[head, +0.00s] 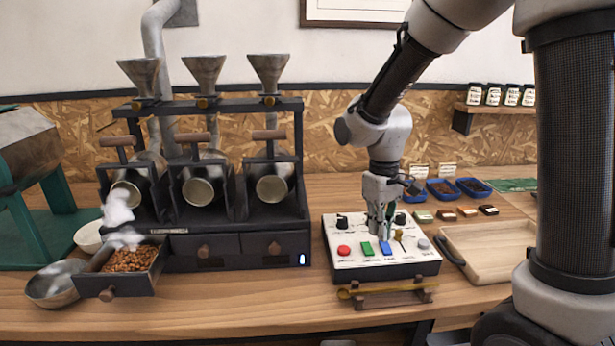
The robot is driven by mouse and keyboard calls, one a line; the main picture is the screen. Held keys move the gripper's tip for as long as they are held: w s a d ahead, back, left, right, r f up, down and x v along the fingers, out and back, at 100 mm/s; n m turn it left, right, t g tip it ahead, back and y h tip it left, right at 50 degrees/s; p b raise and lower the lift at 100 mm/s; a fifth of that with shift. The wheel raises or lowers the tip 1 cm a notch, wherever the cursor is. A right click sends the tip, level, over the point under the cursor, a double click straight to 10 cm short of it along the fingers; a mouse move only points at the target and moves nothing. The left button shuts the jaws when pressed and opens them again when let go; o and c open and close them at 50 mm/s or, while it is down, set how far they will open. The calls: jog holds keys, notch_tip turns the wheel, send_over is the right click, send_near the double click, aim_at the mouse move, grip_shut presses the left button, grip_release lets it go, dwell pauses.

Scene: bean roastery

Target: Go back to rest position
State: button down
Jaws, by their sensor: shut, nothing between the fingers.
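My gripper (379,226) points straight down over the white control box (350,265). Its fingers are shut and empty. The fingertips are close to the box top, near the back of the green button (367,248) and blue button (386,248); I cannot tell whether they touch it. The red button (344,250) is to the left, and a black knob (341,223) is at the back left. A small brass toggle (400,236) stands just right of the fingers. My arm reaches in from the upper right.
A roaster (205,215) with three drums stands left; its left drawer (125,275) is open with brown beans, with white smoke above. A metal bowl (55,290) sits beside it. Right are a wooden tray (485,275) and blue bins (440,190). A brass scoop (385,289) lies on a front rack.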

jog(key=s+d+r+m+t, duration=0.5)
jog(key=s+d+r, duration=0.9)
jog(key=s+r, duration=0.2)
jog(key=shift+s, duration=0.3)
